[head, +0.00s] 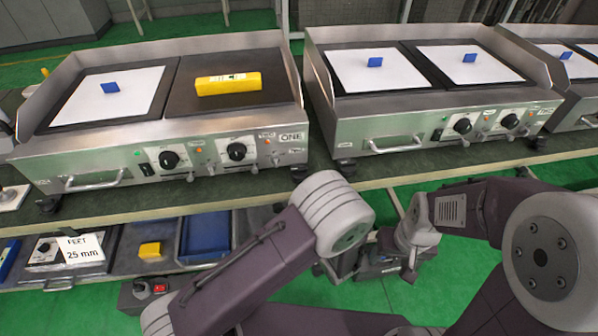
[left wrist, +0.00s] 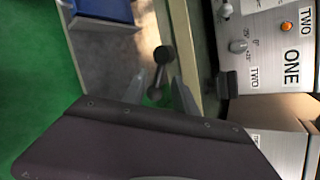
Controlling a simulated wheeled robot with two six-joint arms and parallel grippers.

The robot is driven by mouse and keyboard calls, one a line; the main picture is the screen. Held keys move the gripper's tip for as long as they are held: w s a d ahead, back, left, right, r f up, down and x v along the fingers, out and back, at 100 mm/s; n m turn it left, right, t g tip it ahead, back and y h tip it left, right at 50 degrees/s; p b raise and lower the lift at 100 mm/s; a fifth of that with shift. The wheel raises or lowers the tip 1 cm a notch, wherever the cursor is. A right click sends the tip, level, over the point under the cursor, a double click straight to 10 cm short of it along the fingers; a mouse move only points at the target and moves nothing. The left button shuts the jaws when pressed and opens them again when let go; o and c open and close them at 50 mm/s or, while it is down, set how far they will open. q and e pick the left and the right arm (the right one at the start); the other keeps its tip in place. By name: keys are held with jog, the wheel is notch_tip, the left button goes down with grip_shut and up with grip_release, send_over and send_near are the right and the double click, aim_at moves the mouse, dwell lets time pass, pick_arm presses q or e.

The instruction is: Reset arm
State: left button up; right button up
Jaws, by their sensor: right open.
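My right gripper (head: 409,272) hangs below the bench edge in the head view. It is small there, open, and nothing shows in it. My left gripper is not clear in the head view, where my arm links cover that area. In the left wrist view my left gripper (left wrist: 162,92) has two fingers standing apart with no object held. A dark knobbed part (left wrist: 158,70) shows beyond and between those fingers. The griddle marked ONE (head: 215,152) stands on the bench, and its front panel is close by at the right of the left wrist view (left wrist: 275,60).
A yellow block (head: 228,83) lies on the griddle's right plate. White sheets with blue blocks (head: 110,87) cover other plates. A second griddle (head: 440,125) stands to the right. The lower shelf holds a blue bin (head: 205,238) and a card reading FEET 25 mm (head: 83,250). The green floor is open beneath.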

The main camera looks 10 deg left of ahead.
pick_arm(q)
jog(key=s+a+r+n+g+h, duration=0.2)
jog(key=s+a+n+g, duration=0.3)
jog(key=s+a+n, duration=0.15)
jog(key=s+a+r+n+g+h, duration=0.3)
jog(key=s+a+n+g, duration=0.25)
jog(key=s+n, duration=0.25)
notch_tip(320, 180, up, 29)
jog(key=w+d+n+t+h+p, duration=0.1)
jog(key=n+h+p, duration=0.1)
jog(key=p, duration=2.4)
jog(key=shift+w+n+t+p, duration=0.25)
jog(key=shift+n+t+p, duration=0.15)
jog(key=shift+n, duration=0.45)
